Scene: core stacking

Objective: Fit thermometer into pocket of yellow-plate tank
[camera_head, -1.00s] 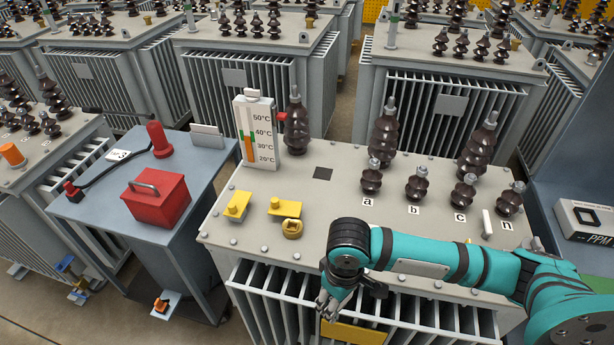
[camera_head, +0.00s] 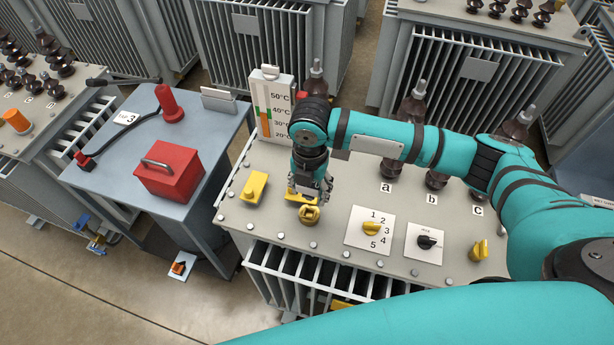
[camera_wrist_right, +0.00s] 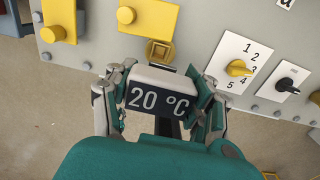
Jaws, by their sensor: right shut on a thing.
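My right gripper (camera_head: 318,198) points down over the tank lid (camera_head: 290,245), by the brass pocket (camera_head: 309,214). In the right wrist view my right gripper (camera_wrist_right: 158,100) is shut on the thermometer (camera_wrist_right: 160,98), a pale-topped block with a dark display reading "20 °C". The brass pocket (camera_wrist_right: 160,52) shows just beyond the thermometer there, with a square opening. I cannot tell whether the two touch. In the head view the thermometer is not clearly seen. The yellow plate (camera_head: 341,304) on the tank's front is partly hidden. My left gripper is not in view.
Yellow fittings (camera_head: 255,188), a tall temperature gauge (camera_head: 270,107) and dark insulators stand on the lid. A numbered dial (camera_head: 370,229) and black knob (camera_head: 427,242) lie to the right. A grey bench (camera_head: 205,138) with a red box (camera_head: 169,170) stands left.

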